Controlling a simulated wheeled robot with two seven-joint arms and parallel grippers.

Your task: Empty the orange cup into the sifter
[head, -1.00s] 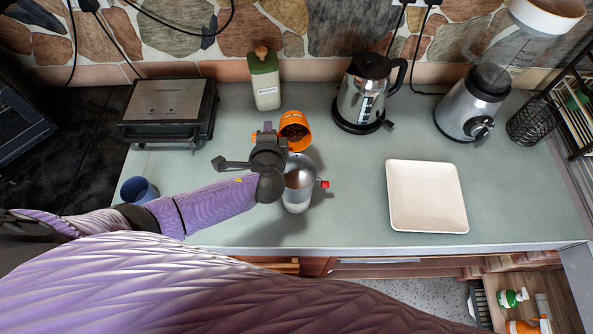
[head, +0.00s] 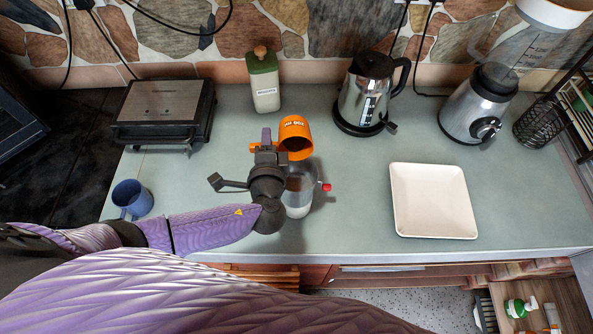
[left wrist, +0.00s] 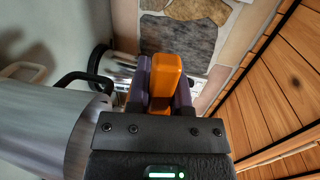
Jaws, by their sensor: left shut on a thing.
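The orange cup (head: 294,126) is tipped steeply above the counter, with its lettered side up and its mouth toward the sifter. My left gripper (head: 267,143) is shut on the cup's orange handle, which also shows between the fingers in the left wrist view (left wrist: 165,75). The silvery sifter (head: 298,198) with a red knob stands just below the cup's mouth in the head view. It fills the left side of the left wrist view (left wrist: 40,125). The cup hides part of the sifter's top, and I cannot tell what lies inside. My right gripper is out of view.
A green and white canister (head: 264,82) and a kettle (head: 364,95) stand behind. A white square plate (head: 433,200) lies to the right, and a blue mug (head: 133,199) stands at the left. A grill (head: 165,108) and a blender (head: 475,105) are farther out.

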